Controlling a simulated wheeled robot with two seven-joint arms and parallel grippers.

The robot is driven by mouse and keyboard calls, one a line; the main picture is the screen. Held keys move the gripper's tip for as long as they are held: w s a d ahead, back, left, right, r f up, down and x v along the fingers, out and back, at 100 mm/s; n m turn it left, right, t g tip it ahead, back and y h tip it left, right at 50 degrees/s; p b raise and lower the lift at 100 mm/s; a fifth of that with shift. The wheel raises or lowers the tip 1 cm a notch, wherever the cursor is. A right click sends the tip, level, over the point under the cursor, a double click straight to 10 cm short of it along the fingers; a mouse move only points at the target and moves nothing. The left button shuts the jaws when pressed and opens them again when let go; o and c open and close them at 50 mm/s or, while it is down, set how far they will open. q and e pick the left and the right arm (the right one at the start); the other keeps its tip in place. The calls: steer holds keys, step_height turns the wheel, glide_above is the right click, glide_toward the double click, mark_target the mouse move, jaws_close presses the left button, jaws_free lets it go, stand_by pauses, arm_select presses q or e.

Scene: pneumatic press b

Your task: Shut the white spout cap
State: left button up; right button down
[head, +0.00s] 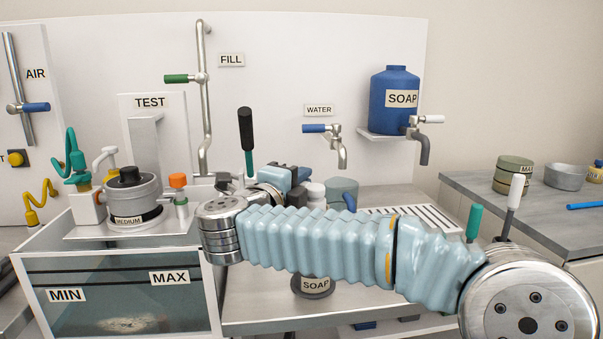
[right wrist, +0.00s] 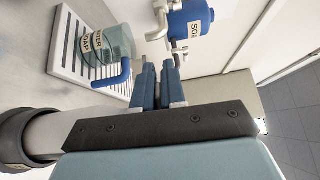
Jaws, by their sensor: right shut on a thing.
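A small white cap (head: 315,189), which looks like the spout cap, shows above my right arm, over the sink counter. The part below it is hidden by the arm. My right gripper (head: 291,177) is just left of it in the head view, its fingers close together. In the right wrist view the fingers (right wrist: 160,75) stand nearly parallel with a narrow gap. What lies between them is hard to make out; the cap is the closest thing. My left gripper is not in view.
A clear pitcher with a blue handle (right wrist: 108,48) stands on the drain rack (right wrist: 62,60). The water tap (head: 337,145) and blue soap tank (head: 394,98) are behind. The press tank (head: 130,290) is left.

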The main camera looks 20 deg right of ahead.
steer(key=shift+f, duration=0.1)
steer(key=c, duration=1.3)
jaws_free()
steer(key=shift+o, duration=0.2)
steer(key=b+v, duration=0.2)
steer(key=v, duration=1.1)
steer(key=shift+s+a, duration=0.3)
